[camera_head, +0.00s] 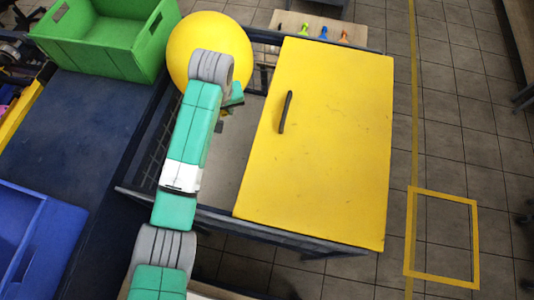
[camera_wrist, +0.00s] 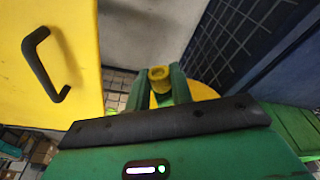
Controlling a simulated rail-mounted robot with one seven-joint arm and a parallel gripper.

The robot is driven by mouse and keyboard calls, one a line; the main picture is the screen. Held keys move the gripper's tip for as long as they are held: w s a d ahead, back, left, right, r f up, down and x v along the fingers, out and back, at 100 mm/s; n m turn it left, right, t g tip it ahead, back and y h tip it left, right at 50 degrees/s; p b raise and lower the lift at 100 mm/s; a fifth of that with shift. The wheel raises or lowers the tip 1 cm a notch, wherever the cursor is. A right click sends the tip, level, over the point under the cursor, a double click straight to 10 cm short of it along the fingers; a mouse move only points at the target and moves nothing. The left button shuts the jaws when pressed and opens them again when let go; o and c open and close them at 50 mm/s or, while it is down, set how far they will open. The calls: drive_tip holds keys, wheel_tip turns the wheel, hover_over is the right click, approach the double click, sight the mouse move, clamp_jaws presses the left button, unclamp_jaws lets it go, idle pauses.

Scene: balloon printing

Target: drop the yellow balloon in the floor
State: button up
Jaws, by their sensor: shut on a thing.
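The yellow balloon (camera_head: 208,45) is round and inflated, at the upper left of the head view beyond the end of my arm. My arm partly covers it. In the wrist view, its neck (camera_wrist: 160,74) sits between the two green fingers of my gripper (camera_wrist: 158,88), with part of its yellow body behind. My gripper is shut on the balloon. In the head view the fingertips are hidden. The grey tiled floor (camera_head: 465,140) shows at the right, with a yellow square outline (camera_head: 443,190) marked on it.
A yellow panel (camera_head: 325,150) with a black handle (camera_head: 285,112) lies right of my arm. A green crate (camera_head: 100,50) and a blue bin (camera_head: 20,235) stand at the left on a dark blue surface (camera_head: 75,130). Small coloured items (camera_head: 323,32) sit on a shelf behind. Floor at right is open.

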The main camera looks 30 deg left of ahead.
drive_tip(key=shift+r, duration=0.1)
drive_tip(key=o, duration=1)
drive_tip(key=r, duration=0.5)
drive_tip(key=s+d+r, duration=0.1)
drive_tip(key=r, duration=0.1)
drive_tip(key=shift+s+r+b, duration=0.1)
drive_tip(key=shift+r+b, duration=0.2)
